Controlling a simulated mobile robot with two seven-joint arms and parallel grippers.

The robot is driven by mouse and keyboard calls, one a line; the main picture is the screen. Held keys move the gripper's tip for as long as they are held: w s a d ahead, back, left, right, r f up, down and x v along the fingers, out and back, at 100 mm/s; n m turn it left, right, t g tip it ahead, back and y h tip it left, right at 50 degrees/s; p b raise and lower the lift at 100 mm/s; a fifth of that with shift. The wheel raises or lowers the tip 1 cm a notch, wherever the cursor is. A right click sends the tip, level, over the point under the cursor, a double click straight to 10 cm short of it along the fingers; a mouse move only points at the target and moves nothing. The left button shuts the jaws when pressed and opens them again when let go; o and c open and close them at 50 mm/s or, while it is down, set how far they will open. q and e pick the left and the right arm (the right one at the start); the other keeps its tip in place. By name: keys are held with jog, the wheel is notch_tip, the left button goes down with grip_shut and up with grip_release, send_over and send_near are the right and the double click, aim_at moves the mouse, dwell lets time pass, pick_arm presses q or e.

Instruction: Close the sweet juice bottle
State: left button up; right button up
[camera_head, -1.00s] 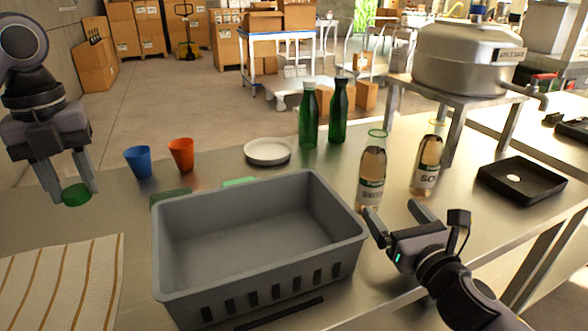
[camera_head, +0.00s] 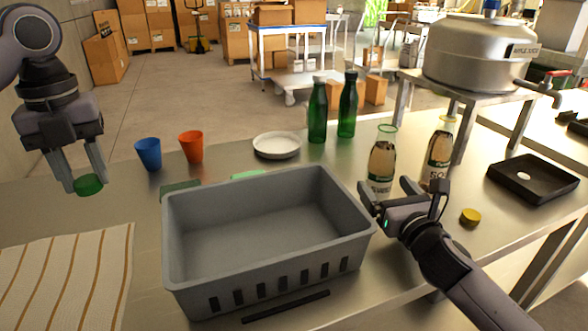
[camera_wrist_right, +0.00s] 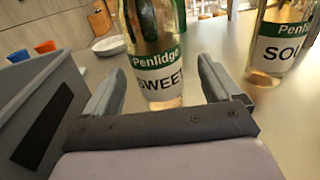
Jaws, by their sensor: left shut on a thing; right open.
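The sweet juice bottle (camera_head: 382,160) stands upright and uncapped on the table, right of the grey crate. In the right wrist view its label (camera_wrist_right: 160,72) reads "SWEET". My right gripper (camera_head: 391,184) is open, low at the bottle's near side, with a finger on either side of its lower part in the wrist view. I cannot tell whether they touch it. My left gripper (camera_head: 84,184) is shut on a green cap (camera_head: 89,185) and holds it above the table at the far left. A yellow cap (camera_head: 470,216) lies on the table to the right.
The sour juice bottle (camera_head: 438,152) stands close to the right, also in the right wrist view (camera_wrist_right: 277,50). The grey crate (camera_head: 265,283) fills the middle. Green bottles (camera_head: 317,112), a white plate (camera_head: 277,146), cups (camera_head: 191,147) and a black tray (camera_head: 533,179) stand around.

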aim_at(375, 172)
jog(key=shift+w+a+r, duration=0.1)
jog(key=shift+w+a, duration=0.1)
jog(key=shift+w, duration=0.65)
jog(key=shift+w+a+r, duration=0.1)
jog(key=shift+w+a, duration=0.15)
jog(key=shift+w, duration=0.55)
jog(key=shift+w+a+r, duration=0.1)
jog(key=shift+w+a, duration=0.1)
jog(key=shift+w, duration=0.65)
jog(key=shift+f, duration=0.1)
jog(key=c, duration=1.6)
jog(key=shift+r, duration=0.25)
